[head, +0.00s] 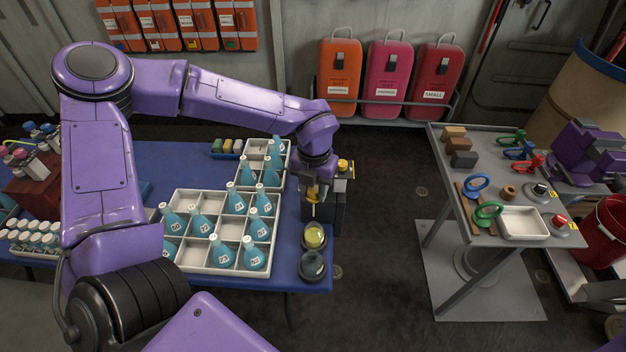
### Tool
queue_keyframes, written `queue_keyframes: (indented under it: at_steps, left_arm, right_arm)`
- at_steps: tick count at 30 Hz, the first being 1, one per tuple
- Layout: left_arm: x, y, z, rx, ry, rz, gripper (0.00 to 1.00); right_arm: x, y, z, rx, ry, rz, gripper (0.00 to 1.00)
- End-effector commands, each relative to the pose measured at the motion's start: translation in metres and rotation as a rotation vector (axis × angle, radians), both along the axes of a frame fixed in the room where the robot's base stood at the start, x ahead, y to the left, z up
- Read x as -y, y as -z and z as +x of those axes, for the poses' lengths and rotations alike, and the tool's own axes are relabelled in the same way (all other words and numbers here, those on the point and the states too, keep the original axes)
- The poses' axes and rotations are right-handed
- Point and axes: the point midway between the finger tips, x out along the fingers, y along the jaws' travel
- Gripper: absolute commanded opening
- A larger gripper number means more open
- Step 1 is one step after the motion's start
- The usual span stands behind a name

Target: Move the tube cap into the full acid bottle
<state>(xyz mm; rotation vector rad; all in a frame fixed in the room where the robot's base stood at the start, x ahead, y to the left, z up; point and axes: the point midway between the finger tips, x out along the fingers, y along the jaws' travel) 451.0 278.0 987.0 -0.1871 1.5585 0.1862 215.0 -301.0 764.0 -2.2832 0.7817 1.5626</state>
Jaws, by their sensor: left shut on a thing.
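My left arm reaches over the blue table, and its gripper (313,194) points down at the table's right end. It is shut on a small yellowish thing, mostly hidden by the fingers; I cannot tell for sure that it is the tube cap. Just in front of the gripper stands a round vessel with yellow contents (314,235), which may be the full acid bottle. A similar dark, greyish vessel (314,266) stands nearer the table's front edge. The gripper is behind the yellow vessel in the picture, apart from it.
A white divided tray (190,262) holds several teal flasks left of the gripper. A dark block with a yellow-topped part (343,165) is close on the gripper's right. A grey cart (470,225) with rings and a white tray stands right, across open floor.

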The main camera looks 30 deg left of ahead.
Motion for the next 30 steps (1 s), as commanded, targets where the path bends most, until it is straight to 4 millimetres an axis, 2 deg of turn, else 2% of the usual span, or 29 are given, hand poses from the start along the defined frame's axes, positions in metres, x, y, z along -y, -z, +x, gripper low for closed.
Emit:
queue_keyframes:
  at_steps: [5, 16, 30]
  left_arm:
    - [-0.002, 0.006, -0.001, 0.001, -0.055, 0.001, 0.09]
    - [-0.002, 0.038, -0.001, 0.001, -0.052, 0.001, 0.09]
    - [-0.001, 0.038, -0.001, 0.001, -0.051, 0.001, 0.09]
  right_arm:
    - [0.000, 0.005, 0.000, 0.000, 0.000, 0.000, 0.43]
    - [0.000, 0.035, 0.000, 0.000, 0.000, 0.000, 0.43]
    - [0.000, 0.035, 0.000, 0.000, 0.000, 0.000, 0.43]
